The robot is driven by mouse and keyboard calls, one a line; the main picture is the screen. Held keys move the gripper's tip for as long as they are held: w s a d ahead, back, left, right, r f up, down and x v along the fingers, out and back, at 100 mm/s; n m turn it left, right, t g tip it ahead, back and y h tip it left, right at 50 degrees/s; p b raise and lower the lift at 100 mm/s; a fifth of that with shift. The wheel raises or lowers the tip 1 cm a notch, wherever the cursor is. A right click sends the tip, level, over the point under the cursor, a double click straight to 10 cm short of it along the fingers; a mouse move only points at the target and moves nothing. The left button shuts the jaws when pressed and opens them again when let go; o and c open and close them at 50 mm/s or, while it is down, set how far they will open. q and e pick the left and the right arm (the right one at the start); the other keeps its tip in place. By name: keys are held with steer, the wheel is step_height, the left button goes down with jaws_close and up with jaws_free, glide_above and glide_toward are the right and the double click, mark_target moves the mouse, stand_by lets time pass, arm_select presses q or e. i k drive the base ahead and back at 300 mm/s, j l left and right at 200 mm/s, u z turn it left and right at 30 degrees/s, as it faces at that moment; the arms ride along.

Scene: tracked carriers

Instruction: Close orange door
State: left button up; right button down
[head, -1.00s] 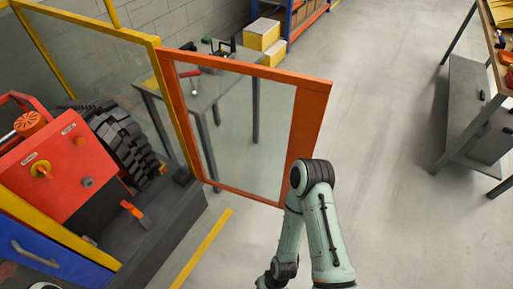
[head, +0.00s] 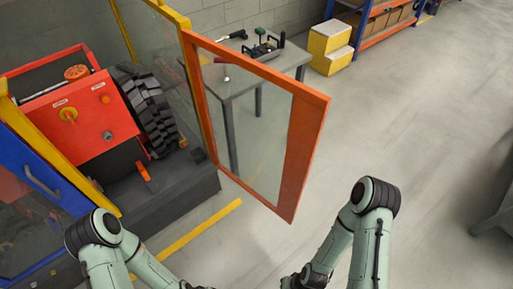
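The orange door (head: 304,148) is a clear panel in an orange frame, hinged at its left side on the yellow-framed enclosure (head: 173,14). It stands swung open, out over the floor. Both of my arms reach in from the bottom of the head view, the left one below the enclosure and the right one just right of the door's lower corner. Only their green links and dark joints show. Both grippers are out of sight, and neither arm clearly touches the door.
Inside the enclosure are a red machine (head: 75,112) and a black tracked wheel (head: 147,108). A blue door with a handle (head: 42,180) is at left. A grey table (head: 270,68) with tools stands behind the orange door. Yellow boxes (head: 330,48) are farther back.

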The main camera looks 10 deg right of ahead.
mark_target(310, 107)
steer(key=l+u, duration=0.2)
steer(key=l, duration=0.3)
steer(key=k+l+u, duration=0.25)
steer(key=l, duration=0.25)
steer(key=l+u, duration=1.8)
steer(key=l, duration=0.15)
steer(key=i+l, duration=0.1)
steer(key=l, duration=0.2)
steer(key=i+l+z, duration=0.1)
steer(key=l, duration=0.2)
steer(key=i+l+z, duration=0.1)
steer(key=l, duration=0.2)
steer(key=l+u, duration=0.15)
steer(key=l, duration=0.25)
steer(key=k+l+u, duration=0.2)
steer(key=l, duration=0.2)
steer(key=i, duration=0.1)
